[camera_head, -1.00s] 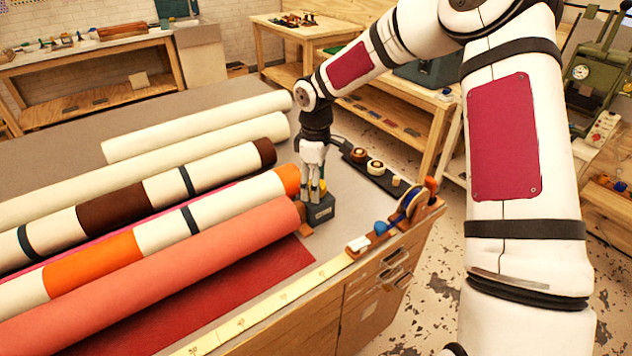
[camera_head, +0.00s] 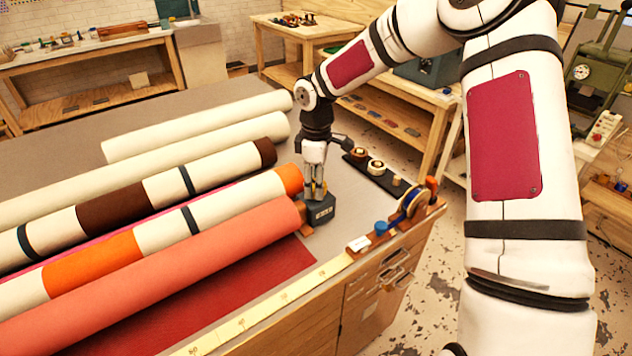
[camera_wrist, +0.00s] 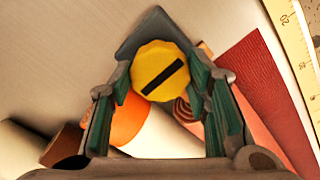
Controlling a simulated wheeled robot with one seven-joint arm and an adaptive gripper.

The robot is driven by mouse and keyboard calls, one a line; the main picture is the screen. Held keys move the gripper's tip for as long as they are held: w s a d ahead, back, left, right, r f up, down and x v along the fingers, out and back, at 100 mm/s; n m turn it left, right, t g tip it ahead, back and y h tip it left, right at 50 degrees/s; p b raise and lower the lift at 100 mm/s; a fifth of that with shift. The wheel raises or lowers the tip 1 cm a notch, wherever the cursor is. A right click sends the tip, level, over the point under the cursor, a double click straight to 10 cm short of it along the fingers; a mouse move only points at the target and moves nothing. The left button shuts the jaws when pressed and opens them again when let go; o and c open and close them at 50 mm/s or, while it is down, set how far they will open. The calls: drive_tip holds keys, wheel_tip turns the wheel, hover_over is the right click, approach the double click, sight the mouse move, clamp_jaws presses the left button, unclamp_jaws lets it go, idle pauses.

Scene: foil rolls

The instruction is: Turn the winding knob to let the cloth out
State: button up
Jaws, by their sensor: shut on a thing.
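The winding knob (camera_wrist: 160,58) is yellow and many-sided with a black bar across its top. It stands on a dark grey housing (camera_head: 320,211) at the end of the salmon roll (camera_head: 180,265). My gripper (camera_head: 316,188) points down over it and is shut on the knob, with green-padded fingers on both sides in the wrist view. In that view the knob's bar slants up to the right. A flat red cloth (camera_head: 240,295) lies in front of the salmon roll. The contact points at the fingertips are partly hidden.
Several other rolls, including a cream one (camera_head: 200,125), lie left of my gripper. A black holder (camera_head: 374,170) with tape rolls and a blue-and-orange dispenser (camera_head: 412,203) stand to its right. A yellow ruler strip (camera_head: 270,305) edges the table (camera_head: 345,215).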

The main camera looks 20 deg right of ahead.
drive_tip(key=o, duration=1.2)
drive_tip(key=shift+c, duration=0.2)
wheel_tip(320, 180, up, 12)
